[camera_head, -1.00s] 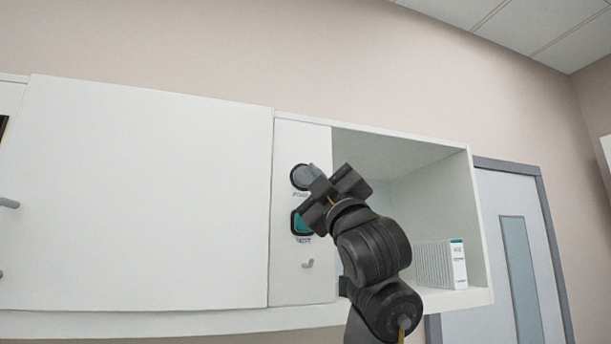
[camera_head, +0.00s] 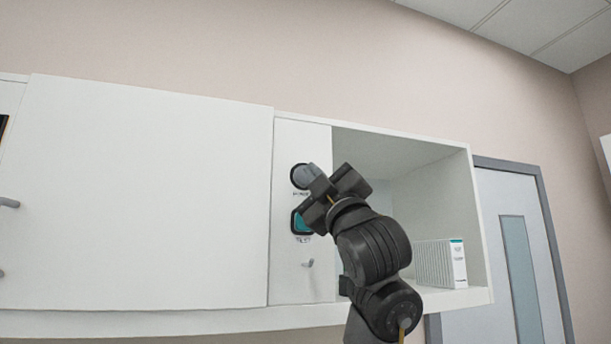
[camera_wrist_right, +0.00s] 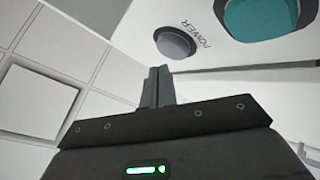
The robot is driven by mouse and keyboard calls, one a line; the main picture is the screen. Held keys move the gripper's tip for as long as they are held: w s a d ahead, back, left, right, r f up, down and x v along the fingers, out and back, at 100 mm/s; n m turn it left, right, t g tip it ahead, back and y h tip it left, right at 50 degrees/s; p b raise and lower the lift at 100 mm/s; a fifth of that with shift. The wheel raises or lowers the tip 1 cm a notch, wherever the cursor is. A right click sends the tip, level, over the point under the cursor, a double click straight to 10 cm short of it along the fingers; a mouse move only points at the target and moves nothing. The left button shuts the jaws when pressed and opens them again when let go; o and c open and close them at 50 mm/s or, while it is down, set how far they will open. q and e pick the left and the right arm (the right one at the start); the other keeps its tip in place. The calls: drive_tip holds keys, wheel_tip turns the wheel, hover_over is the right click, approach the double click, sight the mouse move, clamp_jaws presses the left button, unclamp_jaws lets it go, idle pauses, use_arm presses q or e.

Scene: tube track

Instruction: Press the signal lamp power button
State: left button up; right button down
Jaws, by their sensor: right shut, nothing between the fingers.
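The power button (camera_head: 301,176) is a round grey dome in a dark ring on the white panel, partly hidden by my right gripper in the head view. In the right wrist view the grey dome (camera_wrist_right: 174,43) sits beside the word POWER. My right gripper (camera_head: 317,184) is shut and empty, in front of the panel. In the right wrist view its closed fingertips (camera_wrist_right: 159,72) point toward the button, just below it in the picture; I see no contact. A teal button (camera_head: 300,222) sits below the power button, partly covered by the gripper. My left gripper is out of view.
A small hook (camera_head: 308,263) is on the panel below the buttons. An open shelf (camera_head: 425,185) at right holds a white ribbed box (camera_head: 440,264). A large white cabinet door (camera_head: 150,195) lies left of the panel.

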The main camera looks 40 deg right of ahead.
drive_tip(key=shift+w, duration=0.1)
idle(0.5)
drive_tip(key=shift+w+d+p, duration=0.2)
drive_tip(key=shift+w+p, duration=0.1)
drive_tip(key=shift+w, duration=0.05)
drive_tip(key=shift+w+d+p, duration=0.15)
drive_tip(key=shift+w+p, duration=0.15)
drive_tip(key=shift+w, duration=0.15)
idle(0.7)
drive_tip(key=shift+s+a+b, duration=0.2)
drive_tip(key=shift+s+b, duration=0.15)
drive_tip(key=shift+s, duration=0.15)
drive_tip(key=shift+s+a+b, duration=0.15)
drive_tip(key=shift+s+b, duration=0.2)
drive_tip(key=shift+s, duration=0.1)
